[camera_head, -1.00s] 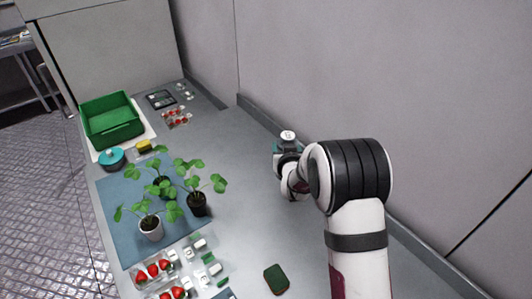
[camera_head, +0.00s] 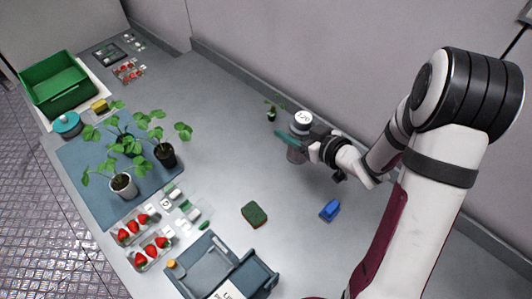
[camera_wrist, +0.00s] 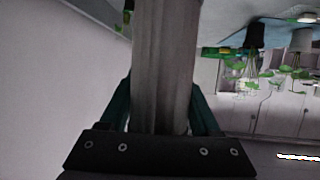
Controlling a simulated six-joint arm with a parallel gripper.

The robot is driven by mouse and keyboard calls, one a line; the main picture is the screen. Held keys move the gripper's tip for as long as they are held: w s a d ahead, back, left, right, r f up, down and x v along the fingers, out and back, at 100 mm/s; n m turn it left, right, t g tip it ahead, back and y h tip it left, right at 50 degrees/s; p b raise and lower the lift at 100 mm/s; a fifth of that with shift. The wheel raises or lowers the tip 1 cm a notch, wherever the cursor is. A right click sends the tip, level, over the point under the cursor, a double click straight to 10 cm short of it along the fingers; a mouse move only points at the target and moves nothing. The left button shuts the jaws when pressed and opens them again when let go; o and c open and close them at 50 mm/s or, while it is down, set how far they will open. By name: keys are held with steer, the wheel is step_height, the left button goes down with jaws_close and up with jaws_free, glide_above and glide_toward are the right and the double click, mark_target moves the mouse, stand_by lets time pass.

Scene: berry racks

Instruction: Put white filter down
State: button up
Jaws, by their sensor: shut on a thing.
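The white filter (camera_head: 301,118) shows in the head view as a short cylinder with a white, marked top, at the back of the table near the wall. My gripper (camera_head: 290,138) is shut around its side with teal fingers. In the wrist view the filter (camera_wrist: 165,60) is a grey, ribbed body filling the space between the fingers. It looks roughly upright. I cannot tell whether its base touches the table, as the gripper and arm hide part of it.
A small seedling (camera_head: 271,108) stands just left of the filter. A blue object (camera_head: 330,210) and a green sponge (camera_head: 254,214) lie in front. Potted plants on a blue mat (camera_head: 82,160), strawberry trays and a green crate (camera_head: 52,88) are left. The table's middle is clear.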

steer(key=shift+w+a+f, duration=0.45)
steer(key=shift+a+f, duration=0.75)
steer(key=shift+f, duration=0.25)
steer(key=shift+w+a+f, duration=0.4)
steer(key=shift+a+f, duration=0.85)
steer(key=shift+f, duration=0.2)
steer(key=shift+w+a+f, duration=0.45)
steer(key=shift+a+f, duration=0.75)
steer(key=shift+f, duration=0.25)
steer(key=o, duration=1.4)
steer(key=shift+f, duration=0.1)
